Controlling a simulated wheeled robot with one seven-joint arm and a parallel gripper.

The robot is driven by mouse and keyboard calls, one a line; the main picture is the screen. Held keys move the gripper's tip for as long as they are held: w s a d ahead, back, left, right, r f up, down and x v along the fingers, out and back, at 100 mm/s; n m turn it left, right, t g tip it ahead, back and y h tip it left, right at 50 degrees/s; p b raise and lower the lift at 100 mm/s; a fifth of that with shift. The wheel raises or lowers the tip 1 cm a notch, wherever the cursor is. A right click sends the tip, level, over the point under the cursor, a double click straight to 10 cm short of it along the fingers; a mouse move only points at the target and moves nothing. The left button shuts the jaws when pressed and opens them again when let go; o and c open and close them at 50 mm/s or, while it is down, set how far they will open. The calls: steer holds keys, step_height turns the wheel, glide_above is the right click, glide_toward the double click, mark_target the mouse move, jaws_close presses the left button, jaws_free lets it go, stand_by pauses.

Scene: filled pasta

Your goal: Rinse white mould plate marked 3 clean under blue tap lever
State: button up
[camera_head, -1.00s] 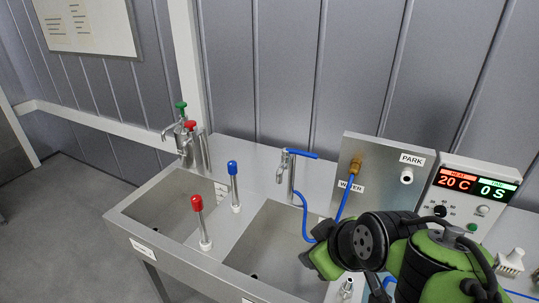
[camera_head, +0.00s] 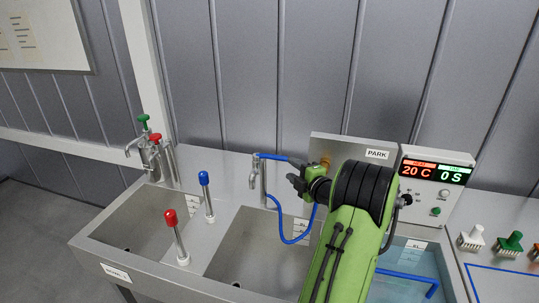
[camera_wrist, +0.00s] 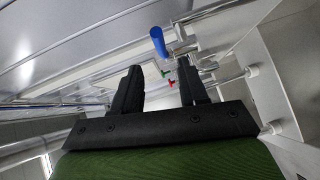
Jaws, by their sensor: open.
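The tap with the blue lever (camera_head: 274,157) stands behind the middle sink, its lever pointing right. The blue lever also shows in the wrist view (camera_wrist: 158,42), just beyond and between my fingertips. My gripper (camera_head: 293,181) is open and raised to the right of the tap, apart from it. In the wrist view its two black fingers (camera_wrist: 160,80) are spread with nothing between them. I cannot make out a white mould plate marked 3 in either view.
The middle sink (camera_head: 214,262) and left sink (camera_head: 105,226) look empty. A red-topped post (camera_head: 176,238) and blue-topped post (camera_head: 206,195) stand between them. A water-filled basin (camera_head: 430,268) is partly behind my arm.

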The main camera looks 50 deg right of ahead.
mark_target(277, 159)
steer(key=p+x, duration=0.3)
steer(key=x, duration=0.7)
steer(key=shift+w+d, duration=0.15)
steer(key=shift+w, duration=0.2)
jaws_close()
